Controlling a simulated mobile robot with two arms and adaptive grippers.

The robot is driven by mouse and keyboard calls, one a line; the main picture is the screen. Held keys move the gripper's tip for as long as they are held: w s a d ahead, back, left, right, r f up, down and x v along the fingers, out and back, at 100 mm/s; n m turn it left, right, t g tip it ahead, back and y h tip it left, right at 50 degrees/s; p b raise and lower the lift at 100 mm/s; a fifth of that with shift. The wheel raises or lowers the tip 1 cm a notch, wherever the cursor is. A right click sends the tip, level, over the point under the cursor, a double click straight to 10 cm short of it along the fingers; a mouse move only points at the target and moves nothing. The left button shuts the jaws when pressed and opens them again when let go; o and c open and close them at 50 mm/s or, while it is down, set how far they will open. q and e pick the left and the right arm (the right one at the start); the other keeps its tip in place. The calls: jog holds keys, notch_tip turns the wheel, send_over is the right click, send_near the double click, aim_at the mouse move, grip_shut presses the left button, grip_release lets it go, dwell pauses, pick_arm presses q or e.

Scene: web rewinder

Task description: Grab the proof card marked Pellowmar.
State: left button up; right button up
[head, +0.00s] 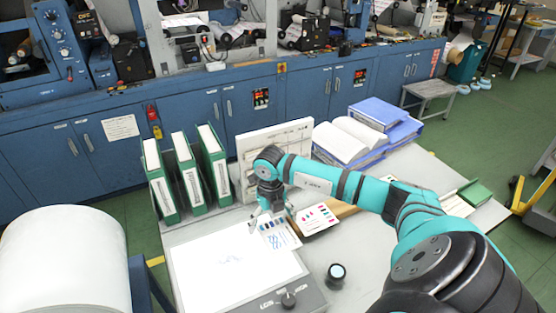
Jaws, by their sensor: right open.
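Two printed cards lie near the middle of the table in the head view. One white card (281,236) has blue marks and a row of coloured patches. The other card (318,218), just to its right, has pink, dark and green patches. Their lettering is too small to read, so I cannot tell which is marked Pellowmar. My right gripper (270,215) points down, open, just above the far edge of the blue-marked card and partly hides it. I cannot tell whether it touches the card. My left gripper is out of view.
A lit white panel (225,268) with a knob lies in front. Green binders (183,172) and an upright board (290,135) stand behind. An open book (350,138) and blue binders (385,115) are at back right. A small round dark object (337,272) sits nearby.

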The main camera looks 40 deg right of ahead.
jog(key=shift+c, duration=0.3)
jog(key=c, duration=0.8)
jog(key=shift+c, duration=0.2)
